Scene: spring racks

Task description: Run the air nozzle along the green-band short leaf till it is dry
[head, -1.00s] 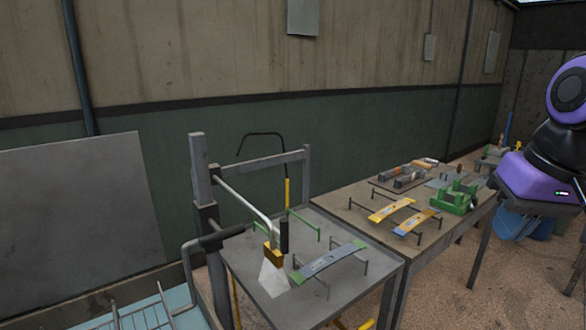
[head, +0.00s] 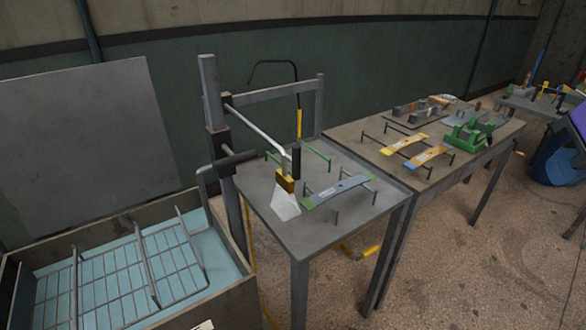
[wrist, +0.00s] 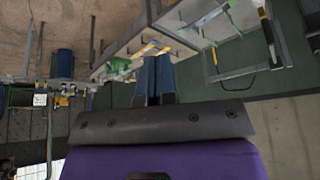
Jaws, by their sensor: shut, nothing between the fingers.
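The green-band short leaf (head: 337,191) is a grey-blue, slightly curved strip with green ends. It lies across a low stand of thin dark posts on the near grey metal table. The air nozzle (head: 285,184) has a brass block and a pale flared fan below it. It hangs on a bent arm with a black handle, just left of the leaf's left end. Whether the leaf is wet cannot be told. My gripper shows in the wrist view with its two blue fingers (wrist: 156,75) together and empty, well away from the leaf. The head view does not show my gripper.
A tank with a wire rack (head: 125,265) in pale blue liquid stands at the left. A wooden bench (head: 370,132) to the right holds yellow-banded leaves (head: 404,143) and a green fixture (head: 468,132). Open floor (head: 440,245) lies in front of the bench.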

